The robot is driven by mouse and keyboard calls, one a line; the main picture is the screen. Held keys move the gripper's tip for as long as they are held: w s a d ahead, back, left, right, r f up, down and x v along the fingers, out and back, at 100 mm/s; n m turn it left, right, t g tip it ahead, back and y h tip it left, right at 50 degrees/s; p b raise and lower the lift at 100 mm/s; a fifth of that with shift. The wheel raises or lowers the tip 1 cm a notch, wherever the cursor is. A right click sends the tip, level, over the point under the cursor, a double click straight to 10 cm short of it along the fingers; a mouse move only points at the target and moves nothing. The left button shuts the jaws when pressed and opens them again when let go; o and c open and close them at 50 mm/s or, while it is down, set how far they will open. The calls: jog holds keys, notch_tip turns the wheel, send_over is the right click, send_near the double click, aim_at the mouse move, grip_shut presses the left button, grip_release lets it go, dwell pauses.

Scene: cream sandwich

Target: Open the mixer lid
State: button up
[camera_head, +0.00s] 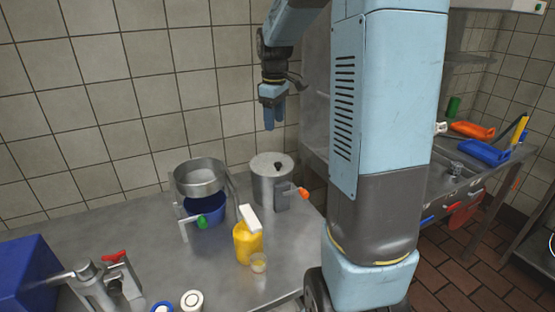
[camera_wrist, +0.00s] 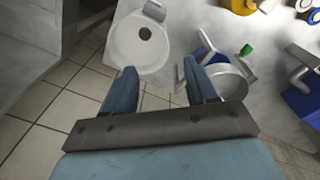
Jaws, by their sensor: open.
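A round metal pot with a closed lid and a dark spot at the lid's centre, which looks like the mixer (camera_head: 268,187), stands on the counter near the wall. It has an orange-tipped handle on its right. In the wrist view its lid (camera_wrist: 125,42) is ahead of the left fingertip. My gripper (camera_head: 274,118) hangs above and apart from the pot, pointing down. In the wrist view my gripper (camera_wrist: 160,82) has its two blue fingers spread with nothing between them. Whether the dark spot is a knob or a hole, I cannot tell.
A metal bowl unit (camera_head: 198,180) with a green-tipped lever and blue bucket (camera_head: 205,212) stands left of the pot. A yellow container (camera_head: 246,243) and small cup (camera_head: 258,263) are in front. A blue box (camera_head: 28,280) is at far left. The tiled wall is close behind.

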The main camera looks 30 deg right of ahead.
aim_at(278, 163)
jog(key=shift+n+g, duration=0.4)
jog(key=shift+n, duration=0.3)
jog(key=w+d+f, duration=0.1)
jog(key=f, duration=0.5)
jog(key=w+d+f, duration=0.1)
jog(key=f, duration=0.4)
jog(key=w+d+f, duration=0.1)
jog(key=f, duration=0.5)
jog(key=shift+w+f, duration=0.3)
jog(key=shift+w, duration=0.1)
jog(key=shift+c, duration=0.2)
grip_shut()
